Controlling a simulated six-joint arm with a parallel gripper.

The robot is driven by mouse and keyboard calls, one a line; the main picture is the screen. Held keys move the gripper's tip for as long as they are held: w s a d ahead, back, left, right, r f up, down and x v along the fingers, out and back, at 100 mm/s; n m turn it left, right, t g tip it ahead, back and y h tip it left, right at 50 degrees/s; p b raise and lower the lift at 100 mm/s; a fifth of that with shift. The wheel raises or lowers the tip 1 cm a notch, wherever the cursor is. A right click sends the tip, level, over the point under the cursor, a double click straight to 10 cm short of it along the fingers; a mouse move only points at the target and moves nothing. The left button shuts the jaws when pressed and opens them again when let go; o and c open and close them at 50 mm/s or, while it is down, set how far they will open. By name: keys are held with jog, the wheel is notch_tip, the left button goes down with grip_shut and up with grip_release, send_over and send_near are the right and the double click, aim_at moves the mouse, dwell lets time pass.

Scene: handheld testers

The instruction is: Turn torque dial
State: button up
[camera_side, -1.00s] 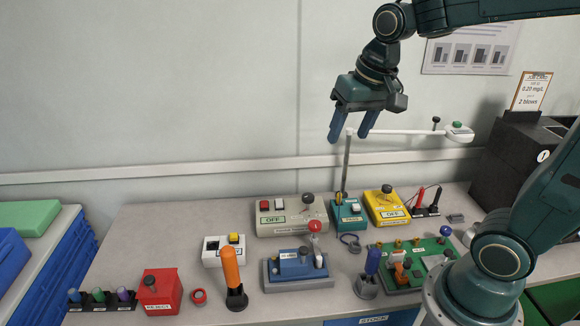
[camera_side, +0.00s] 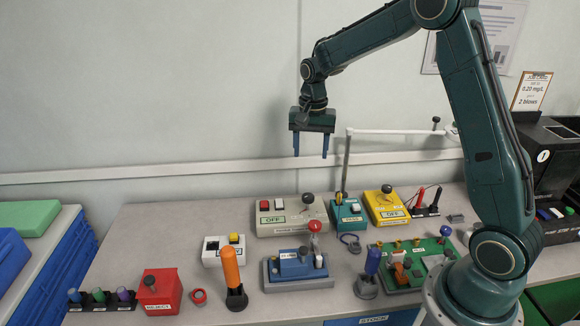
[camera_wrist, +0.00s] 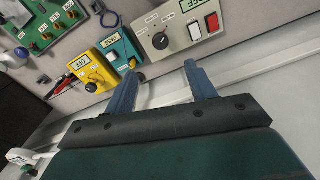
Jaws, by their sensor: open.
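Several handheld testers with dark knobs stand at the back of the bench; I cannot read which one is marked torque. The beige tester (camera_side: 275,223) has a dark dial (camera_side: 307,198), red and white buttons and an OFF display. In the wrist view the beige tester's dial (camera_wrist: 160,41) and the yellow tester (camera_wrist: 93,70) show beyond my fingers. My gripper (camera_side: 311,156) is open and empty, fingers down, in the air above the testers, touching nothing.
A white horizontal arm on a grey post (camera_side: 346,165) rises just right of my gripper. In front stand a blue device with a red-ball lever (camera_side: 297,268), an orange handle (camera_side: 231,268), a red box (camera_side: 160,290) and a green board (camera_side: 405,270).

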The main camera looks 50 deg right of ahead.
aim_at(308, 196)
jog(key=shift+w+d+f, duration=0.3)
jog(key=shift+f, duration=0.35)
jog(key=shift+f, duration=6.85)
jog(key=shift+c, duration=0.5)
jog(key=c, duration=0.9)
